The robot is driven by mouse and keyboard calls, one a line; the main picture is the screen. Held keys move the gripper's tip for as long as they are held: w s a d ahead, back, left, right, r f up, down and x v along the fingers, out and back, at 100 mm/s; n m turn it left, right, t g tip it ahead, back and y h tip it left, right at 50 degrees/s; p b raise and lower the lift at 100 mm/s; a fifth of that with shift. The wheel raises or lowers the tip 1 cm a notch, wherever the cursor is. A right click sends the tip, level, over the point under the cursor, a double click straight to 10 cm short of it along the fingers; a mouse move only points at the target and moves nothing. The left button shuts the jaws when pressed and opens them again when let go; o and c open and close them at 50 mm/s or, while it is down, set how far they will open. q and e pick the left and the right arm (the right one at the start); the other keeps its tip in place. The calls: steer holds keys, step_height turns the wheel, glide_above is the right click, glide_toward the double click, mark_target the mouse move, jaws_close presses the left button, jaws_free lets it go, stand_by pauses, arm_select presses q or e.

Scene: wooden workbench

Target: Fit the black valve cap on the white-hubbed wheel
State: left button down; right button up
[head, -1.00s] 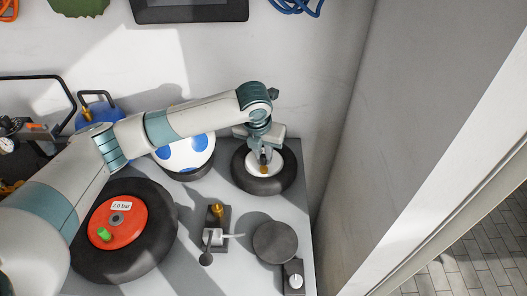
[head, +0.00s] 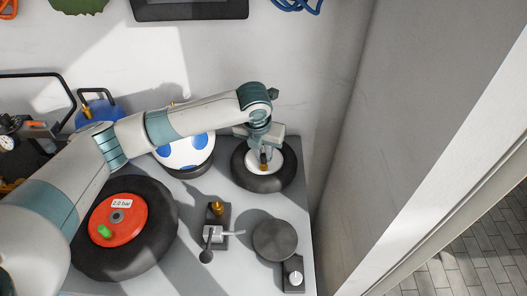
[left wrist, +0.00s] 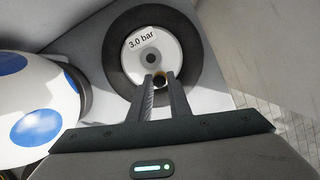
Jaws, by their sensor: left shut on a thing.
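The white-hubbed wheel (head: 278,181) lies flat at the back right of the bench. Its white hub, labelled 3.0 bar, shows in the left wrist view (left wrist: 172,42). My left gripper (head: 264,161) points down over the front part of this hub. In the left wrist view its fingers (left wrist: 160,80) are shut on a small dark thing, which I take for the black valve cap (left wrist: 159,77). A brass-coloured bit shows right at the fingertips, at the valve. The fingers partly hide the cap, and I cannot tell whether it is seated. My right gripper is not in view.
A red-hubbed wheel (head: 163,228) with a green cap (head: 104,232) lies at front left. A blue-spotted white helmet-like dome (head: 184,153) stands close left of the wheel. A small metal fixture (head: 216,236) and a round dark disc (head: 275,240) are in front. A wall rises behind.

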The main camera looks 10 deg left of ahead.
arm_select(q)
steer(key=shift+f+p, duration=0.4)
steer(key=shift+f, duration=0.3)
stand_by(1.0)
steer(key=c, duration=1.1)
jaws_free()
steer(key=shift+r, duration=0.1)
steer(key=shift+r+p, duration=4.45)
steer(key=shift+p, duration=0.15)
steer(key=shift+f, duration=0.1)
